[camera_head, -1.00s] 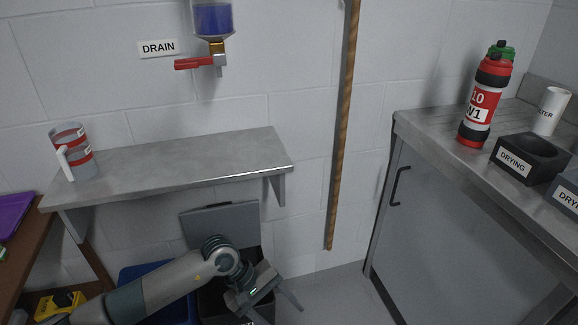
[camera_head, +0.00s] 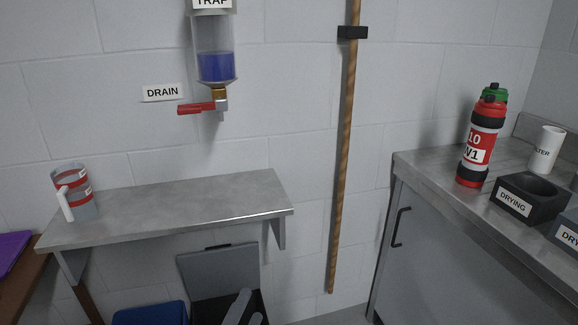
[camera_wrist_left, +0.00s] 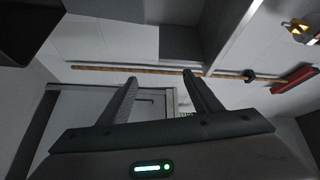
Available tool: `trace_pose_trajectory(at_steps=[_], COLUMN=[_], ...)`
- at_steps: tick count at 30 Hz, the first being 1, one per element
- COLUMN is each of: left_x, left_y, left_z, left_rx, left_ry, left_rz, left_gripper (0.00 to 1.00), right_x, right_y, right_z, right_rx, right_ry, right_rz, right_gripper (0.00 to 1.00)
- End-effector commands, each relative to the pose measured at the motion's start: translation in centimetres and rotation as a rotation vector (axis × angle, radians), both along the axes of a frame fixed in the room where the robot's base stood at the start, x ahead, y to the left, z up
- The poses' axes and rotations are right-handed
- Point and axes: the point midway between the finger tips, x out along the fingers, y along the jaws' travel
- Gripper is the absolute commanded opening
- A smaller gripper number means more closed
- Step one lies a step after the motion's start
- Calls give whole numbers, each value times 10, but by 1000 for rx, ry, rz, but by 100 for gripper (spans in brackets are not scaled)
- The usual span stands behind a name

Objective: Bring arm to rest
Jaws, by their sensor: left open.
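My left gripper (camera_head: 248,308) shows only by its fingers at the bottom edge of the head view, in front of the grey open-lidded bin; the rest of the arm is out of frame. In the left wrist view the two fingers of this gripper (camera_wrist_left: 159,77) stand apart with nothing between them. My right gripper is not in view.
A metal shelf (camera_head: 170,210) holds a banded jug (camera_head: 76,190). Below are a blue bin (camera_head: 150,313) and a grey bin lid (camera_head: 218,271). A wooden pole (camera_head: 346,150) hangs on the wall. The right counter (camera_head: 425,165) carries a red bottle (camera_head: 480,145) and a drying block (camera_head: 530,195).

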Motion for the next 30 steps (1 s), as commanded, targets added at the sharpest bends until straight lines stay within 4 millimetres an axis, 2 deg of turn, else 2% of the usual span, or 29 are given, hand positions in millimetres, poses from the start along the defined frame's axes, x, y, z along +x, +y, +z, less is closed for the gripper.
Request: trace_pose_trajectory(at_steps=[1,3,6,9,12,18,27,28,30], left_x=[-10,-27,-61,-101,-136,-193,-262,-268,-260], left_y=[19,42,66,82,90,95,94,94,93], left_z=[-26,-60,-108,-148,-174,-205,-228,-229,-234], left_rx=[-105,-242,-423,-578,-687,-829,-963,-972,-969], left_ry=[129,297,522,720,868,1073,1291,1308,1298], left_rz=[64,152,277,393,485,620,774,786,782], left_gripper=[58,58,58,58,58,58,58,58,58], right_x=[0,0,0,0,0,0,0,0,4], right_y=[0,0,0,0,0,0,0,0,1], right_z=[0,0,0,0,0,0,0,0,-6], right_rx=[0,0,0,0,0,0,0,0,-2], right_ry=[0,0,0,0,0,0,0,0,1], right_rz=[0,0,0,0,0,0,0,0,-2], right_gripper=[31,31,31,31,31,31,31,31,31])
